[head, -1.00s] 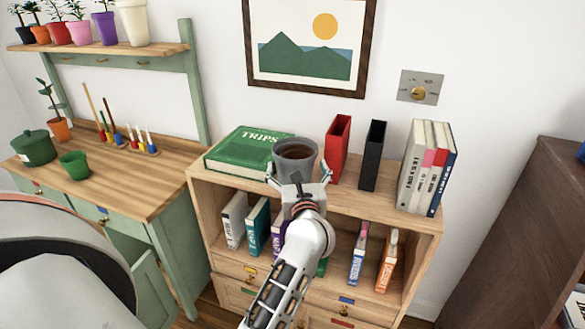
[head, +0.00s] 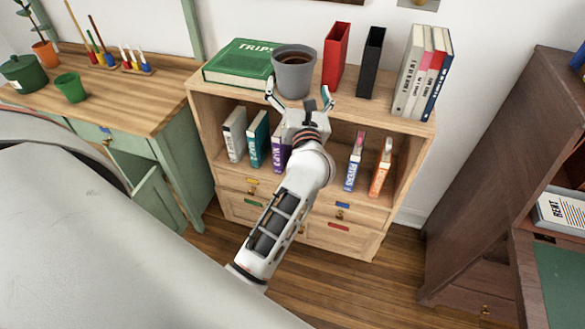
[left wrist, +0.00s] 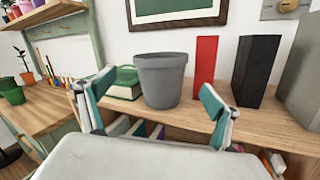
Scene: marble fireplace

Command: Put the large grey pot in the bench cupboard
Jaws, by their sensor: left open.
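The large grey pot (head: 293,75), filled with dark soil, stands upright on top of the wooden bookcase (head: 350,108). It also shows in the left wrist view (left wrist: 161,82). My left gripper (head: 298,98) is open and empty in front of the pot, its fingers spread to either side and apart from it. In the left wrist view the pot stands beyond and between the fingers (left wrist: 155,100). The green bench (head: 125,105) is at the left; its cupboard door (head: 160,200) stands open, and the inside is mostly hidden. My right gripper is not in view.
A green book (head: 240,62) lies left of the pot. A red holder (head: 336,57), a black holder (head: 371,62) and upright books (head: 422,72) stand right of it. A small green pot (head: 70,87) is on the bench. A dark desk (head: 490,180) stands at right.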

